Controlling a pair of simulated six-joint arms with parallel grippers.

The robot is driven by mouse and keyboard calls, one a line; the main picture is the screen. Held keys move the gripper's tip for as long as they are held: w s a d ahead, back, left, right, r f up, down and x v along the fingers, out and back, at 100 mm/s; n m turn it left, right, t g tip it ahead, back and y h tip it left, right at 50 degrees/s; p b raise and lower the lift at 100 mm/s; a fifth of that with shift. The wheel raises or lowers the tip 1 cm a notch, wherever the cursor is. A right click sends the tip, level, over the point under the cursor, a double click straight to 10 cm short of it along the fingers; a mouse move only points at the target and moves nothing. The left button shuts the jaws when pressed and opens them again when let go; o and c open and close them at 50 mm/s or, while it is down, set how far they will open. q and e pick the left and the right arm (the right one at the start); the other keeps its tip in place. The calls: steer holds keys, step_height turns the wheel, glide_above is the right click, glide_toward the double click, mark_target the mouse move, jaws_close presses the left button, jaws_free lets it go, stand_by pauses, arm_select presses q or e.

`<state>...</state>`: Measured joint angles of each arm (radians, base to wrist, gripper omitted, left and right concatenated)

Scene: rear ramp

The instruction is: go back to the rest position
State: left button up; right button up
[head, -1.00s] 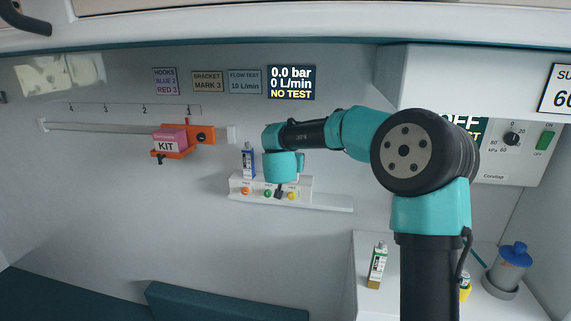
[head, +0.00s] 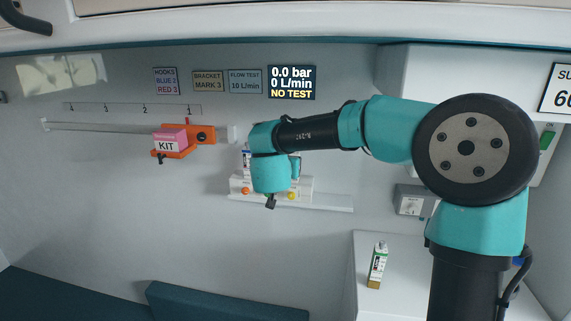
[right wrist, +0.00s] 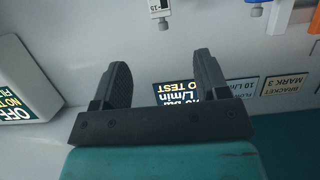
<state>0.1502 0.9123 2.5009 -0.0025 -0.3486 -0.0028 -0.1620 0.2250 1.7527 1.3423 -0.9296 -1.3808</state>
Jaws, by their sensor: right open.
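My right arm stands large at the right of the head view and reaches left across the picture. Its gripper (head: 270,201) hangs in front of the wall outlet strip and is mostly hidden behind my own wrist. In the right wrist view the two black fingers of the gripper (right wrist: 160,75) are spread apart with nothing between them. My left gripper is not in view.
An orange bracket (head: 204,134) with a pink kit (head: 168,140) sits on the wall rail (head: 95,127). The white outlet strip (head: 325,203) is behind my wrist. A bench (head: 220,304) runs along the bottom.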

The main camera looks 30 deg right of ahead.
stand_by(0.5)
steer(key=s+a+f+n+g+y, duration=0.1)
steer(key=a+f+n+y, duration=0.15)
steer(key=f, duration=0.95)
steer(key=s+a+f+n+y, duration=0.1)
steer(key=f+y, duration=0.2)
steer(key=f, duration=0.8)
steer(key=s+a+f+n+g+y, duration=0.1)
steer(key=s+a+f+n+y, duration=0.1)
steer(key=f, duration=1)
steer(key=s+a+f+g+y, duration=0.2)
steer(key=s+a+f+g, duration=0.1)
steer(key=s+f, duration=0.6)
steer(key=s+a+f+g+y, duration=0.3)
steer(key=s+a+f+g, duration=0.1)
steer(key=s+f, duration=0.6)
steer(key=s+g, duration=0.1)
steer(key=s, duration=0.2)
steer(key=shift+s+a+g+y, duration=0.25)
steer(key=shift+s+g+y, duration=0.05)
steer(key=shift+s+y, duration=0.1)
steer(key=shift+n, duration=0.25)
